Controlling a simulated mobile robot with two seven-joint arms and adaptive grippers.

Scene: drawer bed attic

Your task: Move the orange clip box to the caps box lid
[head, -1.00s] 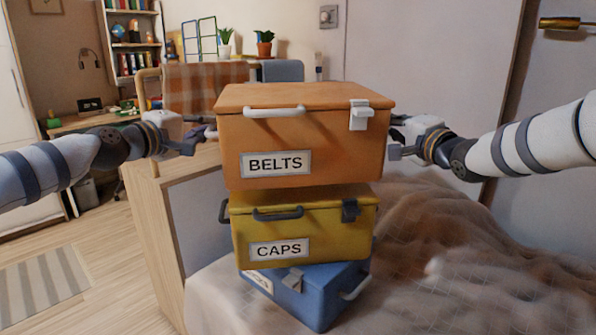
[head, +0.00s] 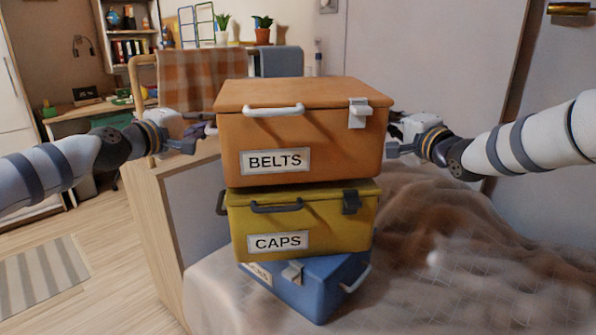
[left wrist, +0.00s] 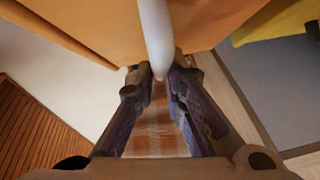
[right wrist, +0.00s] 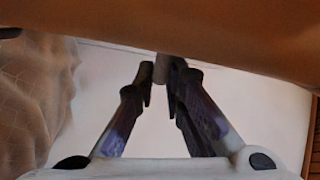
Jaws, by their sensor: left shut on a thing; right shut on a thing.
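The orange clip box (head: 330,150), labelled BELTS, has a white front handle and a white clip. It is level, over the yellow caps box (head: 330,230). Only a thin strip of the caps box lid (head: 330,188) shows below it; whether they touch I cannot tell. My left gripper (head: 205,138) is at the orange box's left side, shut on its white side handle (left wrist: 155,35). My right gripper (head: 392,143) is at its right side, shut on a handle there (right wrist: 161,68); that handle is mostly hidden in the head view.
A blue box (head: 325,290) sits turned under the caps box, on the bed (head: 430,300). Rumpled bedding (head: 440,230) lies to the right. A wooden bed end panel (head: 150,220) stands at left. A desk and a chair with a checked cloth (head: 240,75) are behind.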

